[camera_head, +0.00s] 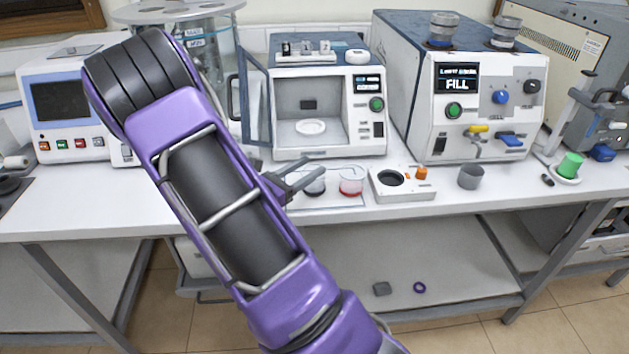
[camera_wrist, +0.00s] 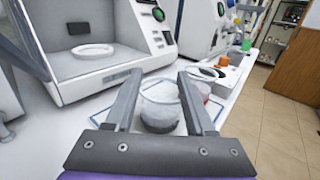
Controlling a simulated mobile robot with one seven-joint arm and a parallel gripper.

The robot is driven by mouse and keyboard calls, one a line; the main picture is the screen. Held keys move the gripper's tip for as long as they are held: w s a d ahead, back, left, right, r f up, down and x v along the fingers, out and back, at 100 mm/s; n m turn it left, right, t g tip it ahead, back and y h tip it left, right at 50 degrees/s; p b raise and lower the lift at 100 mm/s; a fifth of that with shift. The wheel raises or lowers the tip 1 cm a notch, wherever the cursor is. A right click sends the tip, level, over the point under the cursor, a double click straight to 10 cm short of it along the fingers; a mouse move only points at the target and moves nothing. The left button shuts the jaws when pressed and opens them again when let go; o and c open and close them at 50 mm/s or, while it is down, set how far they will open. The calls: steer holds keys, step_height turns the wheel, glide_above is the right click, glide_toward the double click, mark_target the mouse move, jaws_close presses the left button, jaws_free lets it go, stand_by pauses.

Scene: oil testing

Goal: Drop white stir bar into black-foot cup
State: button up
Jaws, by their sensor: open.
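A clear cup with a dark foot (camera_wrist: 160,115), the black-foot cup, stands on a tray on the bench. In the head view the black-foot cup (camera_head: 314,187) is partly covered by my gripper (camera_head: 316,168). In the wrist view my gripper (camera_wrist: 160,76) is open, with the cup showing between its two fingers. I cannot tell whether the fingers touch it. A similar cup with a red foot (camera_head: 351,182) stands just to the right; it also shows in the wrist view (camera_wrist: 204,92), partly behind a finger. I cannot make out the white stir bar in either view.
A white open-chambered machine (camera_head: 327,90) with a round dish stands behind the cups. A white plate device with a dark round well (camera_head: 391,179), a grey cup (camera_head: 471,177) and a green-topped item (camera_head: 570,165) are to the right. The bench front edge is near.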

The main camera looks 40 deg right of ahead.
steer(key=s+a, duration=0.2)
steer(key=a, duration=1.1)
steer(key=shift+a, duration=0.4)
